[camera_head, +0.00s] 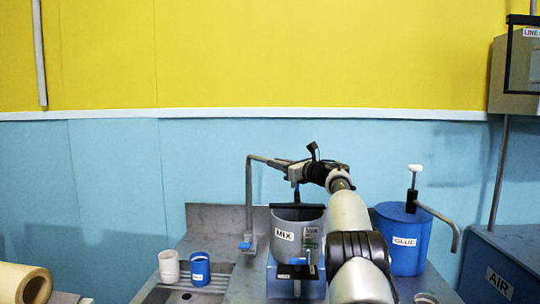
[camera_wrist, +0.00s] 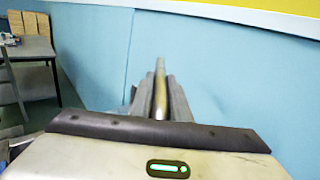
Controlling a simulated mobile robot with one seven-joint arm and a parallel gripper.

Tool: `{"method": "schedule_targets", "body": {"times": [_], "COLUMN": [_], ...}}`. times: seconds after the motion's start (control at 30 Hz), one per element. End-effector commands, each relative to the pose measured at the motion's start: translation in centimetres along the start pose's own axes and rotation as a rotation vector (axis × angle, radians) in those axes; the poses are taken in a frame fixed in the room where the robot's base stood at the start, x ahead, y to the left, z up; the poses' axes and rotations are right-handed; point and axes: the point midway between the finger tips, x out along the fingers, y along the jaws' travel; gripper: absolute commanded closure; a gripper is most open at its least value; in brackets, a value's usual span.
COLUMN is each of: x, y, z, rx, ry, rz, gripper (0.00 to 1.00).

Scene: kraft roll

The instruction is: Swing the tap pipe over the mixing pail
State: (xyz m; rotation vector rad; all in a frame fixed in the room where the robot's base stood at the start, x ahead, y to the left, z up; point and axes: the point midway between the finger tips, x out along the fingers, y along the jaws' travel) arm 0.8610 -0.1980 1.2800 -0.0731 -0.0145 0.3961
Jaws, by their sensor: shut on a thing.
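The tap pipe (camera_head: 249,195) rises from the sink area left of the mixing pail and bends right at its top. My gripper (camera_head: 284,165) is shut on its upper arm, above the pail's left part. In the wrist view the pipe (camera_wrist: 160,88) runs between the two fingers of my gripper (camera_wrist: 160,100). The grey mixing pail (camera_head: 284,235), labelled MIX, stands upright on a blue stand. A thin dark piece hangs below my gripper over the pail; I cannot tell whether it is the pipe's outlet. My arm hides part of the pail's right side.
A blue GLUE pail (camera_head: 405,250) with a pump and bent spout stands right of my arm. A white cup (camera_head: 169,267) and a blue cup (camera_head: 200,270) stand at the left. A kraft roll (camera_head: 25,284) lies far left, a blue AIR box (camera_head: 500,265) far right.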

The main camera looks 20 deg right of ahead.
Motion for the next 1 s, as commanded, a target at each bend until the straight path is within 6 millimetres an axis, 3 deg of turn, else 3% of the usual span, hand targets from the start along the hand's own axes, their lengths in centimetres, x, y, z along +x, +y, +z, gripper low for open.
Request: {"method": "schedule_targets", "body": {"times": [0.5,0.53,0.6,1.0], "x": [-0.27,-0.27,-0.28,-0.66], "y": [-0.45,-0.46,-0.47,-0.5], "z": [0.17,0.18,0.17,-0.01], "rx": [-0.003,-0.003,-0.002,-0.002], "ry": [-0.004,-0.004,-0.004,-0.003], "rz": [0.009,0.008,0.008,0.007], "gripper": [1.0,0.8,0.68,0.66]}}
